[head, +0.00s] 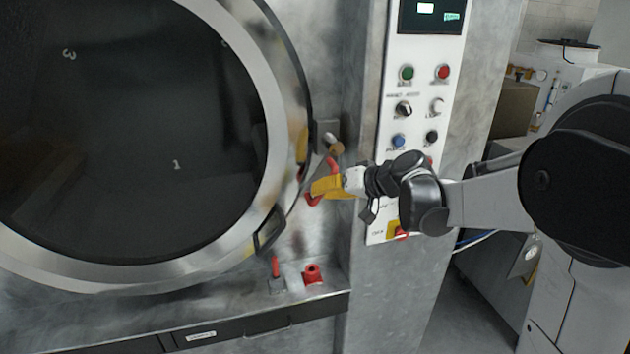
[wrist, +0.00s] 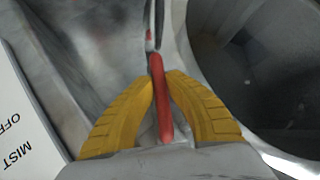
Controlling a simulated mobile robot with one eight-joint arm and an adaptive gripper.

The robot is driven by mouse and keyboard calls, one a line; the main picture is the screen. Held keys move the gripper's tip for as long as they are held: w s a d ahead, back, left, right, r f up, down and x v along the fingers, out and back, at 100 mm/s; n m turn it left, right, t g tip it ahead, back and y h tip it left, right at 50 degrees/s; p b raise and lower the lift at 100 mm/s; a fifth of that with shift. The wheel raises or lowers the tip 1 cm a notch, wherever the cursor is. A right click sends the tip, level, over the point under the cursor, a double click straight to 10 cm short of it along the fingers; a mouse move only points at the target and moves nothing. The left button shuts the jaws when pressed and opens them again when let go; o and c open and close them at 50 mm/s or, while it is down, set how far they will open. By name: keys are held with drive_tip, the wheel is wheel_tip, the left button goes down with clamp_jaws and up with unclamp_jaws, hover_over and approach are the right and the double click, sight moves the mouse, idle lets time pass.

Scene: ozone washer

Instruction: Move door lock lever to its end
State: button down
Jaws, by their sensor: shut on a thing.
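The door lock lever (wrist: 160,100) is a red rod that runs up between my yellow fingers in the wrist view. It sits beside the round washer door (head: 277,150), at the door's right edge. My gripper (head: 323,187) is shut on it from the right, with one finger (wrist: 125,115) on each side in the wrist view. In the head view the fingers hide much of the lever; red shows just above and below them.
A control panel (head: 420,110) with knobs and buttons stands right of the door, close to my wrist. Below, a ledge (head: 330,297) carries a red knob (head: 313,274) and a small red-handled part (head: 275,267).

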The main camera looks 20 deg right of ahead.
drive_tip(key=shift+d+f+n+g+h+p, duration=0.15)
drive_tip(key=shift+d+f+n+h+p, duration=0.2)
drive_tip(key=shift+d+h, duration=0.55)
drive_tip(key=shift+d+f+n+g+h+p, duration=0.15)
drive_tip(key=shift+d+n+h+p, duration=0.15)
drive_tip(key=shift+d+n+h, duration=0.4)
drive_tip(key=shift+d+f+n+g+h+p, duration=0.1)
drive_tip(key=shift+d+f+n+h+p, duration=0.2)
drive_tip(key=shift+d+h, duration=0.7)
drive_tip(key=shift+d, duration=0.1)
drive_tip(key=c, duration=1.4)
unclamp_jaws()
